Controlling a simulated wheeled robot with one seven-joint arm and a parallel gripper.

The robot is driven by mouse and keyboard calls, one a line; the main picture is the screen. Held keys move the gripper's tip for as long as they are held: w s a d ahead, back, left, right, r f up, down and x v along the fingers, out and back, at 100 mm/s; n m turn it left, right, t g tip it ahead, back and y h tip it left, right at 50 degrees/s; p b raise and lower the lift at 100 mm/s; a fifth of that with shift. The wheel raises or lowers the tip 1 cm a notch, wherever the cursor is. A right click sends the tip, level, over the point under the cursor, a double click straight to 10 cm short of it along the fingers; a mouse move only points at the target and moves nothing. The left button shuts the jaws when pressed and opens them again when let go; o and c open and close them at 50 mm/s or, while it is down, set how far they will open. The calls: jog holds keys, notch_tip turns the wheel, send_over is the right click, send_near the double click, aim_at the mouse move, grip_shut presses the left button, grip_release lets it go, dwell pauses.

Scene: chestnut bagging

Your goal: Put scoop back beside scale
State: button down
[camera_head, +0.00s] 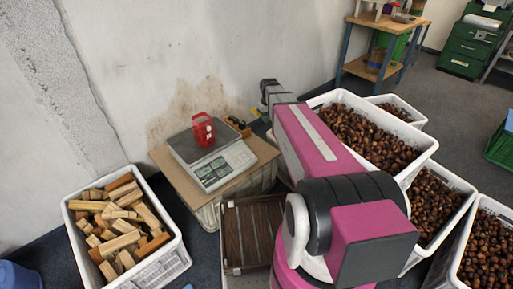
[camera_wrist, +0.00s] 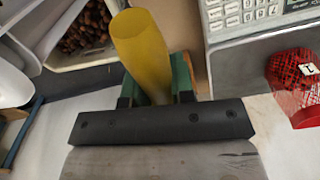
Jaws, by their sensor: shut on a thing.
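The scoop (camera_wrist: 143,45) shows in the wrist view as a rounded yellow part standing up between my fingers; the rest of it is hidden. My gripper (camera_wrist: 155,88) is shut on it. The scale (camera_head: 212,154) stands on a cardboard-topped stand left of my arm in the head view, and its keypad side (camera_wrist: 245,18) shows at the upper right in the wrist view. A red net bag (camera_head: 203,129) sits on the scale's plate; it also shows in the wrist view (camera_wrist: 292,85).
White crates of chestnuts (camera_head: 432,146) stand to the right of my arm. A crate of wood blocks (camera_head: 77,219) is at the left. Small dark items (camera_head: 237,123) lie behind the scale. A narrow strip of the cardboard top (camera_head: 262,152) is bare right of the scale.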

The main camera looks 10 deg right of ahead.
jog(key=n, duration=0.2)
send_over(267, 154)
notch_tip(267, 154, down, 14)
jog(key=r, duration=0.1)
jog(key=shift+g, duration=0.4)
jog(key=shift+f, duration=5.45)
jog(key=shift+f, duration=0.15)
jog(key=c, duration=1)
grip_release()
notch_tip(267, 154, up, 12)
jog(key=s+r+m, duration=0.2)
jog(key=s+r, duration=0.1)
jog(key=s, duration=0.4)
jog(key=s+a+r+m, duration=0.1)
jog(key=s+r, duration=0.3)
jog(key=s, duration=0.4)
jog(key=s+a+r+m, duration=0.1)
jog(key=s+r+m, duration=0.2)
jog(key=s, duration=0.5)
jog(key=shift+a+r+m, duration=0.15)
jog(key=shift+r+m, duration=0.15)
jog(key=shift+r, duration=0.25)
